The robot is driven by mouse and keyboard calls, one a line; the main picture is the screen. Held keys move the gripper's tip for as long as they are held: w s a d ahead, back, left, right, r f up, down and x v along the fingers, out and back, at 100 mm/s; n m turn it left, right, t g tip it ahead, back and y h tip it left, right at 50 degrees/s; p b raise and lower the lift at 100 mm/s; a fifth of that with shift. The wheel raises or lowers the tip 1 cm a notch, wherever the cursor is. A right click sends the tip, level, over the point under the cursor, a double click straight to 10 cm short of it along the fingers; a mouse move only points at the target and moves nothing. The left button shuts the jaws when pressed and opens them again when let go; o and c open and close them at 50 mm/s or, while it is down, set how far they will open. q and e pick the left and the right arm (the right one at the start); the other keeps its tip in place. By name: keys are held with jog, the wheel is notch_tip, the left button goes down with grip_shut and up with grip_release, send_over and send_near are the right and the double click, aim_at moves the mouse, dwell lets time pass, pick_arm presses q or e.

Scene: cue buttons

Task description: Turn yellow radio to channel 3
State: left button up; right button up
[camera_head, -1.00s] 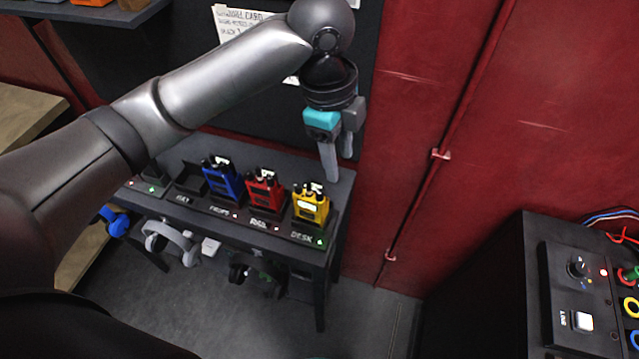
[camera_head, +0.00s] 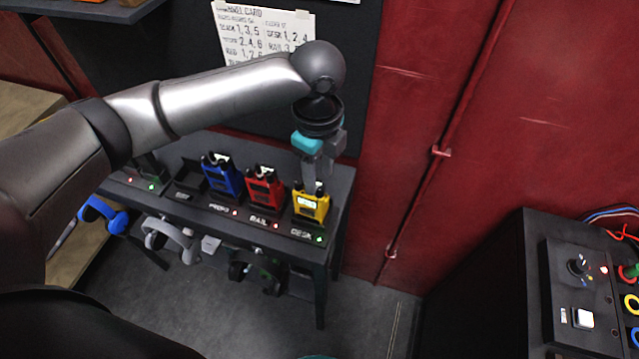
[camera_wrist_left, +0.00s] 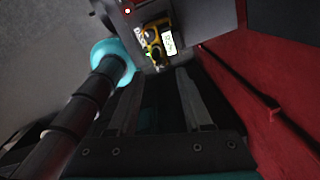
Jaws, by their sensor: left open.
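The yellow radio (camera_head: 310,204) stands upright in the rightmost dock, labelled DESK, on the dark table. Its small display is lit, but I cannot read the number. My left gripper (camera_head: 318,183) points down just above and behind the radio's top, with its fingers partly hiding the knobs there. In the left wrist view the yellow radio (camera_wrist_left: 152,46) and its bright display lie beyond the open, empty fingers (camera_wrist_left: 158,78). I cannot tell whether a fingertip touches it. My right gripper is not in view.
A red radio (camera_head: 264,190) and a blue radio (camera_head: 222,176) stand in docks to the left. A card with channel numbers (camera_head: 262,32) hangs on the wall behind. Headphones (camera_head: 172,240) hang under the table edge. A control panel (camera_head: 580,290) stands at right.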

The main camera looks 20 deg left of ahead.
aim_at(319, 188)
pick_arm(q)
jog(key=shift+f, duration=1.9)
grip_shut()
